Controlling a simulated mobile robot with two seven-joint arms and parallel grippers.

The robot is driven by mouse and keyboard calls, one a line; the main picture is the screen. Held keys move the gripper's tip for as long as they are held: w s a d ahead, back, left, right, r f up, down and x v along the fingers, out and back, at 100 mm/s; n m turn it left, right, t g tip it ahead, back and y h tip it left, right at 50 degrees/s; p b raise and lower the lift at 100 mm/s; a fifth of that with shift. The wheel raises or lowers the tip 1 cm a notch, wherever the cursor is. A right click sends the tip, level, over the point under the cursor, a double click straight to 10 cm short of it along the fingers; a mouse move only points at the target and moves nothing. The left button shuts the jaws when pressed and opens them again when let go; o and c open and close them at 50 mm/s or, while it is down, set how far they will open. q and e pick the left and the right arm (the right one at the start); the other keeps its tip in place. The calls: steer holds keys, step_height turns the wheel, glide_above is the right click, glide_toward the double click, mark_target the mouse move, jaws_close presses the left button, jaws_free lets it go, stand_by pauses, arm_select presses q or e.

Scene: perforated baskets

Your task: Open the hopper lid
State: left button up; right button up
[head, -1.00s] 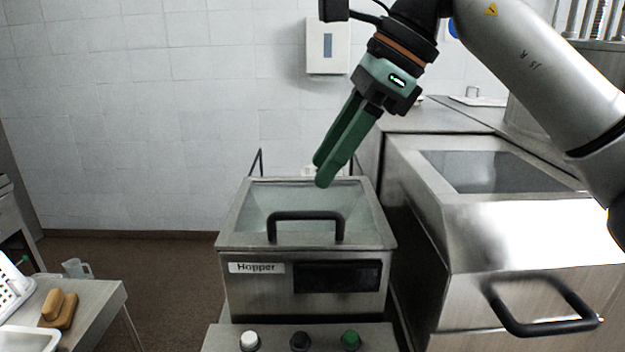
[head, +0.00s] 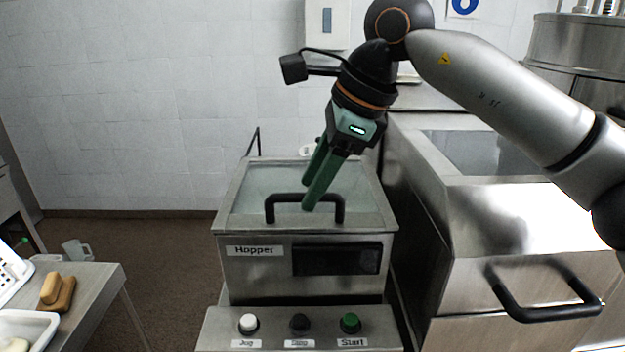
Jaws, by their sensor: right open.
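The hopper (head: 262,268) is a steel box labelled "Hopper" in the middle of the head view. Its lid (head: 250,190), a clear panel in a steel frame, lies closed on top. A black bar handle (head: 285,198) stands at the lid's front edge. My right gripper (head: 308,192) has green fingers and is open. It points down at the lid, with its fingertips overlapping the right part of the handle in the picture. I cannot tell whether they touch the handle. My left gripper is not in view.
Below the hopper are the Jog, Stop and Start buttons (head: 300,323). A steel machine (head: 470,260) with a black handle stands close on the right. A table (head: 95,290) with a white tray and a brown brush-like block is at left. Floor between is clear.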

steer(key=shift+a+f, duration=0.15)
steer(key=shift+f, duration=0.1)
jaws_close()
stand_by(1.4)
